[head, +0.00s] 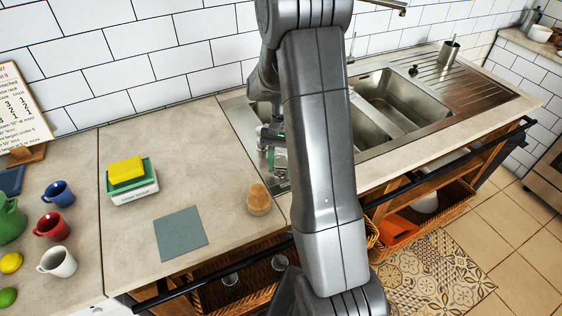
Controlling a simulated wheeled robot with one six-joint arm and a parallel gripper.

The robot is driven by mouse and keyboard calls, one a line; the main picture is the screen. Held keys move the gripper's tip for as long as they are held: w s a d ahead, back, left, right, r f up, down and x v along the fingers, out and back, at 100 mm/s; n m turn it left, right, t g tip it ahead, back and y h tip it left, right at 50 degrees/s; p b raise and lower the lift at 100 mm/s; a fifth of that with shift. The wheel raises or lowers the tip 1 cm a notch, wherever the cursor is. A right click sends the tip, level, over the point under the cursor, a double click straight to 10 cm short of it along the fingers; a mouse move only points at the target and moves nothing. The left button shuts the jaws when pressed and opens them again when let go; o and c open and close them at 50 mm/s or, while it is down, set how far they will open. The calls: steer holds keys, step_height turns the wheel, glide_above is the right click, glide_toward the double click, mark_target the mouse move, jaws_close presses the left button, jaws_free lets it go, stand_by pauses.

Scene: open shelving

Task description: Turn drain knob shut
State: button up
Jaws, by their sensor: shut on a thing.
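My gripper (277,172) is low over the steel surface at the left end of the sink (388,95), partly hidden behind my own arm. It points down and is shut on what appears to be the drain knob. The knob itself is too small and too hidden to make out, so I cannot tell how far it is turned. The sink has a steel basin to the right of my arm. A small black fitting (413,71) shows at its back edge.
A wooden item (259,200) stands on the counter close to my gripper. A grey-blue square mat (181,234) and a yellow sponge (126,169) on a green-and-white box (132,188) lie further left. Mugs line the far left. A steel cup (449,52) stands on the drainboard.

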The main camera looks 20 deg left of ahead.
steer(key=n+h, duration=0.1)
steer(key=n, duration=0.2)
steer(key=shift+a+n, duration=0.15)
steer(key=shift+n, duration=0.25)
steer(key=shift+s+n+t+h, duration=0.1)
steer(key=shift+n+t+h, duration=0.65)
steer(key=shift+n, duration=1.05)
steer(key=o, duration=1)
steer(key=shift+r, duration=0.1)
steer(key=v, duration=1.3)
steer(key=shift+a+r, duration=0.15)
steer(key=shift+r, duration=0.15)
steer(key=shift+f, duration=0.1)
